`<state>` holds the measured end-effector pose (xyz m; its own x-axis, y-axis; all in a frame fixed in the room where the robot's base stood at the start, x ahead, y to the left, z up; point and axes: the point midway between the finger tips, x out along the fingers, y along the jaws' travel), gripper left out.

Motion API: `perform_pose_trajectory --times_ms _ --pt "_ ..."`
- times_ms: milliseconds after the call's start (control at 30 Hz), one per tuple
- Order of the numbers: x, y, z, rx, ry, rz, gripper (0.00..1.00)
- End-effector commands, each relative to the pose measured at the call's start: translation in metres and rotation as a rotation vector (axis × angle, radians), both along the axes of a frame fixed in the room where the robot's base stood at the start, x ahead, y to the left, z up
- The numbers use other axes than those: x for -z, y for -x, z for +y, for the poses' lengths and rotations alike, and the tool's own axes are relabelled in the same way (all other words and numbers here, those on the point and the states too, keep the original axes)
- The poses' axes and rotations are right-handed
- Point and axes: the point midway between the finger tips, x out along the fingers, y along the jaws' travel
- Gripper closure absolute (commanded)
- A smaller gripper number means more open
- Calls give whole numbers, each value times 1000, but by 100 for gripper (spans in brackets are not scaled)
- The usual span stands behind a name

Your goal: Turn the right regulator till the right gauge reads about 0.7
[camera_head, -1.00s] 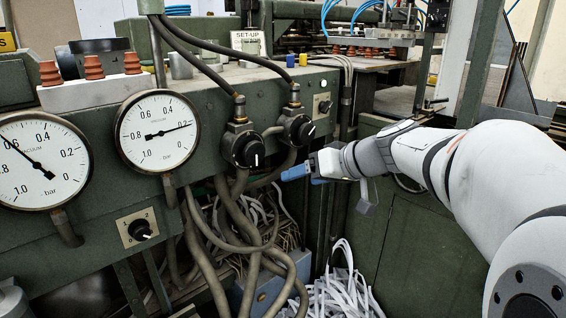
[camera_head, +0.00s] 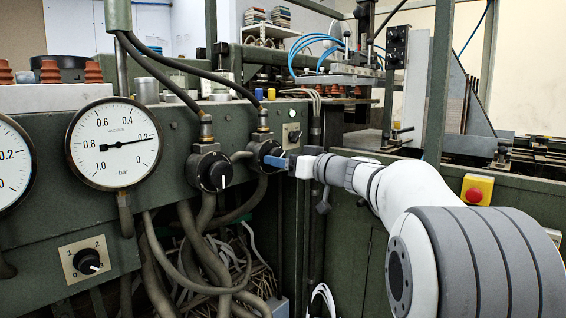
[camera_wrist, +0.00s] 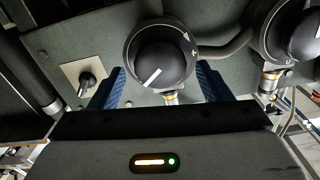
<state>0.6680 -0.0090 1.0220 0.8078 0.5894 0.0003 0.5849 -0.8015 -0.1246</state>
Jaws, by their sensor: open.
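The right gauge (camera_head: 113,143) is a round white dial in the head view; its needle points right, at about 0.2. The right regulator (camera_head: 266,155) is a black round knob on the green panel, partly covered by my gripper (camera_head: 276,161) in the head view. In the wrist view the right regulator (camera_wrist: 163,60) sits between the two blue fingers of my gripper (camera_wrist: 160,70), with a white mark toward the lower left. The fingers are open, one on each side of the knob; I cannot tell whether they touch it.
The left regulator (camera_head: 210,172) is close beside, and shows at right in the wrist view (camera_wrist: 290,35). A small switch (camera_head: 292,136) is on the other side. The left gauge (camera_head: 12,165) is cut off. Hoses (camera_head: 205,225) hang below. A red button (camera_head: 477,189) is at right.

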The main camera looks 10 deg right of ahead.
Motion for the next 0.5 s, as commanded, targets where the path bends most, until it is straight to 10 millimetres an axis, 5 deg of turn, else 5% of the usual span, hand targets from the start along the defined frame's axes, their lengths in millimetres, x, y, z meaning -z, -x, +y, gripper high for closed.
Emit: perform_pose_trajectory --times_ms 500 --pt "0 -12 8 1 0 0 34"
